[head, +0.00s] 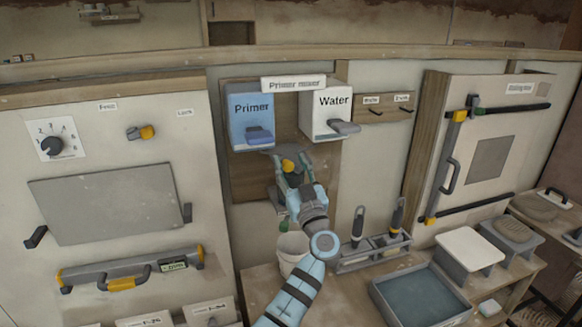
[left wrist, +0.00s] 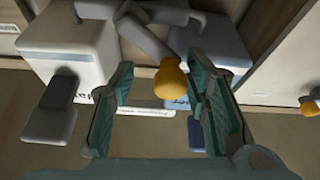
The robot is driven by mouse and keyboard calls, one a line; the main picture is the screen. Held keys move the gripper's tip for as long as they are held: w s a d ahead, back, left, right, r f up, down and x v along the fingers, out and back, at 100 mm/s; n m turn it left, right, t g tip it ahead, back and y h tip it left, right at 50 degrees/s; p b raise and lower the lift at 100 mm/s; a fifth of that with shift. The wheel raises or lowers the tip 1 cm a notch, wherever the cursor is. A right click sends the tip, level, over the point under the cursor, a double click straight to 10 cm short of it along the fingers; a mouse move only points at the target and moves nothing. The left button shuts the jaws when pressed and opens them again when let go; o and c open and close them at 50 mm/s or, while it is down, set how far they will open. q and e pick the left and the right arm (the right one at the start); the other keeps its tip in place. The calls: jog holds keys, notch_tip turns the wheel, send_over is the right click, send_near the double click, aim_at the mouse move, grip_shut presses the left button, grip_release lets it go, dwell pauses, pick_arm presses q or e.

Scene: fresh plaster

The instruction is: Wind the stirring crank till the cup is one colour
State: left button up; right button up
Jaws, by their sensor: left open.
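The stirring crank shows in the left wrist view as a grey arm (left wrist: 145,36) with a yellow knob (left wrist: 172,80). The knob also shows in the head view (head: 288,165), below the blue Primer tank (head: 250,122) and white Water tank (head: 325,112). My left gripper (head: 289,172) is open, its green-lined fingers (left wrist: 160,88) on either side of the knob. I cannot tell whether either finger touches it. A whitish cup (head: 291,250) stands below, partly behind my left arm; its contents cannot be made out. My right gripper is not in view.
Dispenser levers (head: 260,136) and (head: 345,127) jut out close above my left gripper. To the right stand a tool rack (head: 372,256) with upright handles and a blue-filled tray (head: 418,296). A panel with a dial and a yellow-gripped handle (head: 122,284) is at left.

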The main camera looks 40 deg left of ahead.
pick_arm(q)
jog(key=shift+s+a, duration=0.15)
jog(key=shift+s, duration=0.15)
jog(key=shift+s+a+r, duration=0.1)
jog(key=shift+s+a, duration=0.05)
jog(key=shift+s, duration=0.1)
jog(key=shift+c, duration=0.9)
jog(key=shift+a, duration=0.1)
jog(key=c, duration=0.3)
grip_shut()
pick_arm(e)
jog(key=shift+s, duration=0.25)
pick_arm(q)
jog(key=shift+s+n+g+y, duration=0.1)
jog(key=shift+n+g+y, duration=0.2)
jog(key=shift+n+g, duration=0.3)
